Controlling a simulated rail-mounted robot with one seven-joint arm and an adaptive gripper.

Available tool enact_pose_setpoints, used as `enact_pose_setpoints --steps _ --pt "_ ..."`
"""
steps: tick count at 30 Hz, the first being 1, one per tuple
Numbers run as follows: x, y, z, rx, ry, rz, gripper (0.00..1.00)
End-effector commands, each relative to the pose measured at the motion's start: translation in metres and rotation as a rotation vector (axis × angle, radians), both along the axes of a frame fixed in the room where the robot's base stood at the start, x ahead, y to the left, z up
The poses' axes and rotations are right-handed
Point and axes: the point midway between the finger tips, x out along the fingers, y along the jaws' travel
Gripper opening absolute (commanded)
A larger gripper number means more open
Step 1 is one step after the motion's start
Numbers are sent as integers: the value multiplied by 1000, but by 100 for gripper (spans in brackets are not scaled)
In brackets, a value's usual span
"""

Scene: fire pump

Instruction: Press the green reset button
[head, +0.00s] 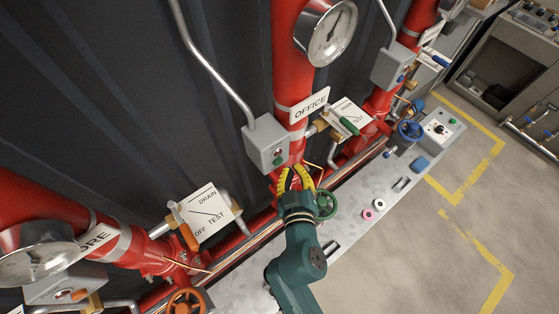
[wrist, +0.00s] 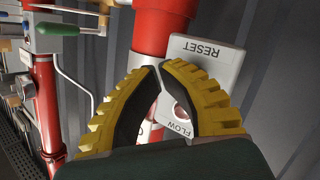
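The grey control box (head: 267,143) is fixed by the OFFICE pipe in the head view. A green button (head: 279,161) shows low on its face, below a red lamp. In the wrist view, the box (wrist: 207,50) carries RESET and FLOW labels. A reddish round part (wrist: 181,113) shows between my fingers, and no green button is visible there. My gripper (head: 293,170) is just below the box in the head view. In the wrist view, its yellow fingers (wrist: 160,67) come together at the tips, in front of the box, with nothing between them. I cannot tell whether they touch it.
The red OFFICE pipe (head: 293,85) rises beside the box, with a gauge (head: 326,32) above. A green handwheel (head: 326,204) is close to my wrist. A drain/test plate (head: 348,117) is at the right, another (head: 207,212) at the left. The floor (head: 430,245) is clear.

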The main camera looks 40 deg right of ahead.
Motion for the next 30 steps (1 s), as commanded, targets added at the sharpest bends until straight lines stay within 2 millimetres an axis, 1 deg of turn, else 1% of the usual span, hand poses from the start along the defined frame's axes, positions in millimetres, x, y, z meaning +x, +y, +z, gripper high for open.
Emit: enact_pose_setpoints --steps 3,12,15,30 --pt "-13 2 0 0 2 -1 0" --pt "-40 5 0 1 1 0 0" --pt "-43 5 0 1 1 0 0" --pt "-42 5 0 1 1 0 0"
